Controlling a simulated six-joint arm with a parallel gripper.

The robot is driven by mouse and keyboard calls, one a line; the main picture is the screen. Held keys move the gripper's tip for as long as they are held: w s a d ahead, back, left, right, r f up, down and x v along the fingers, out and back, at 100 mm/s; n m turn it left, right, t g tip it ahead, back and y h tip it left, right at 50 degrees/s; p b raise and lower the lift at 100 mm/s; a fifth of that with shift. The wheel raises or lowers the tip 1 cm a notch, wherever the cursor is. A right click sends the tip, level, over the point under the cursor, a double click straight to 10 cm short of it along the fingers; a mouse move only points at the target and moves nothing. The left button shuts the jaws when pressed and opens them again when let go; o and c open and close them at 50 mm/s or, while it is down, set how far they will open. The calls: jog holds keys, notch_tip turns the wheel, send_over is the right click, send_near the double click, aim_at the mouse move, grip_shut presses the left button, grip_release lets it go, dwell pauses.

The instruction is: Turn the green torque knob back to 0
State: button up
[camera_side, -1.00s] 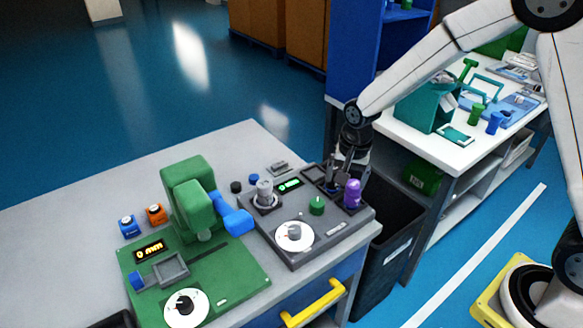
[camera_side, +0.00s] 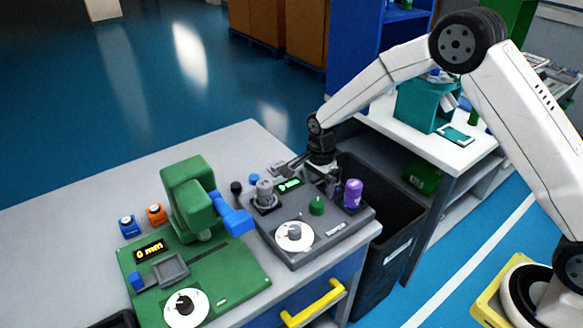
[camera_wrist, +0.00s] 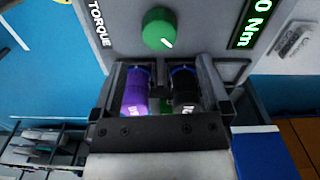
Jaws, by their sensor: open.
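The green torque knob (camera_side: 316,205) sits on the grey torque station (camera_side: 275,226). In the wrist view the knob (camera_wrist: 157,29) is at the top, with a white pointer mark toward the lower right and a "TORQUE" label (camera_wrist: 98,24) at its left. The green-lit display (camera_wrist: 257,20) reads "0 Nm", with its upper end at the picture's edge. My gripper (camera_side: 324,182) is open, over the back of the station and apart from the knob. In the wrist view my gripper (camera_wrist: 163,78) shows a purple cylinder (camera_wrist: 135,97) and a black cylinder (camera_wrist: 186,90) between its fingers; contact cannot be told.
The purple cylinder (camera_side: 352,194) stands at the station's right. A grey cylinder (camera_side: 265,190) and a white dial (camera_side: 294,236) are on its left part. A green press (camera_side: 190,195) stands left. A dark bin (camera_side: 385,235) is beside the table.

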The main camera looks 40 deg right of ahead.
aim_at(317, 202)
jog(key=shift+f, duration=3.55)
jog(key=c, duration=1.3)
